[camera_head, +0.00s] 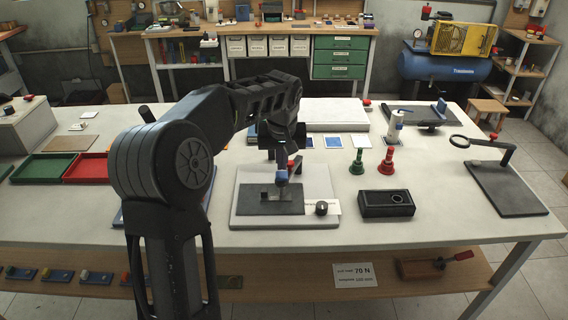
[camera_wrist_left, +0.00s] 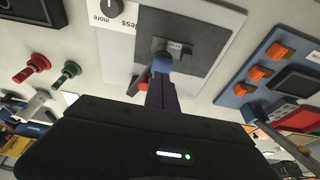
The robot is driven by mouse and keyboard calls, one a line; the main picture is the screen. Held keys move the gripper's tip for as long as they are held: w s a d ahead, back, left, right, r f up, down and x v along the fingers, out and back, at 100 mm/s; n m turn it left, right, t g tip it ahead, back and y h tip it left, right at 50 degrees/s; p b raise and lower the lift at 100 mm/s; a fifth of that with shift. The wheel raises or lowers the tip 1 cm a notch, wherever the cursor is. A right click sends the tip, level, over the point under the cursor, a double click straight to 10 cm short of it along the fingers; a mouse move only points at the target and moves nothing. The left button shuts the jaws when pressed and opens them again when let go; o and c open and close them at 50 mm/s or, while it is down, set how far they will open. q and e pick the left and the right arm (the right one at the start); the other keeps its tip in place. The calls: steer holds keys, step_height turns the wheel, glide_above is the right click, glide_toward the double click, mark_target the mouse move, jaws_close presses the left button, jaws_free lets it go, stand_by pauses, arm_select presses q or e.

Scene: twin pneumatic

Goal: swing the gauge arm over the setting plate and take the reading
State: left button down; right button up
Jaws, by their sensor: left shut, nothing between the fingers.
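A pale base board (camera_head: 322,182) with a dark plate (camera_head: 259,203) on it lies near the table's front edge. A small grey setting plate (camera_head: 283,194) lies on the dark plate. My left gripper (camera_head: 282,166) is shut and empty above it, pointing down. A blue cylindrical tip (camera_head: 281,177) shows just under the fingers; it also shows in the left wrist view (camera_wrist_left: 162,63), at the small grey plate (camera_wrist_left: 184,50). Whether the gripper touches it is unclear. A red part (camera_head: 294,163) beside the fingers may belong to the gauge arm, which is mostly hidden. My right gripper is out of view.
A black knob (camera_head: 321,208) sits at the board's right corner by a label. A black box (camera_head: 387,204), a green stamp-like piece (camera_head: 357,162) and a red one (camera_head: 387,161) stand to the right. A magnifier stand (camera_head: 507,188) is farther right. Red tray (camera_head: 86,168) lies left.

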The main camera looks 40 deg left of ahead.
arm_select(q)
steer(key=b+v, duration=0.2)
steer(key=v, duration=0.9)
steer(key=shift+w+r, duration=0.2)
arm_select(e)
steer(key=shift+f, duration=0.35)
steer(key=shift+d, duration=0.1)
